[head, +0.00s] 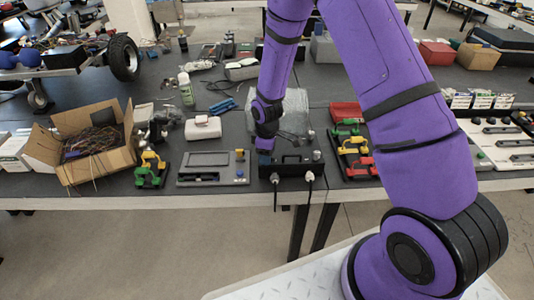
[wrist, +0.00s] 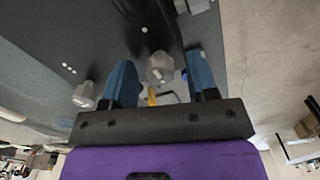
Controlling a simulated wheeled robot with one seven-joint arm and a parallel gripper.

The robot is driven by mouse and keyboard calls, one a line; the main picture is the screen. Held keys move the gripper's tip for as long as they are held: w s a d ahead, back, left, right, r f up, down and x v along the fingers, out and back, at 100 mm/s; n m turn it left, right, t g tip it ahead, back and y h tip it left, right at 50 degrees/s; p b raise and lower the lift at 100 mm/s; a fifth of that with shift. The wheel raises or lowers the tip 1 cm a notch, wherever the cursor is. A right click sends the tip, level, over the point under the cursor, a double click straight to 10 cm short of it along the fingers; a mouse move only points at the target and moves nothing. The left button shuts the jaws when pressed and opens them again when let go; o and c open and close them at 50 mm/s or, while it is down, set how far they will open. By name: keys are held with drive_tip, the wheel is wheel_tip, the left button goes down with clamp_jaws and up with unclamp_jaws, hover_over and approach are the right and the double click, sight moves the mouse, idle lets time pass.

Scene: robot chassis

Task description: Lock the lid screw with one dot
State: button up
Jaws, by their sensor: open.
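In the wrist view, a light grey faceted screw knob (wrist: 160,68) lies between the two blue fingers of my gripper (wrist: 161,60). The gripper is open, with visible gaps on both sides of the knob. A single white dot (wrist: 144,30) marks the dark lid (wrist: 105,35) near this knob. Another grey knob (wrist: 84,95) sits outside the left finger, near a group of three white dots (wrist: 68,68). In the head view, the black box (head: 291,168) stands at the table's front edge below my arm. The fingertips are mostly hidden there.
A grey panel (head: 214,181) lies left of the box, and red, yellow and green parts (head: 355,160) lie to its right. A clear bulky object (head: 293,112) stands behind it.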

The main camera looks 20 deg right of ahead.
drive_tip(key=c, duration=0.9)
drive_tip(key=m, duration=0.4)
drive_tip(key=shift+m, duration=0.3)
drive_tip(key=m, duration=0.4)
drive_tip(key=shift+m, duration=0.3)
drive_tip(key=m, duration=0.4)
drive_tip(key=shift+m, duration=0.3)
drive_tip(key=shift+a+m, duration=0.1)
drive_tip(key=shift+m, duration=2.1)
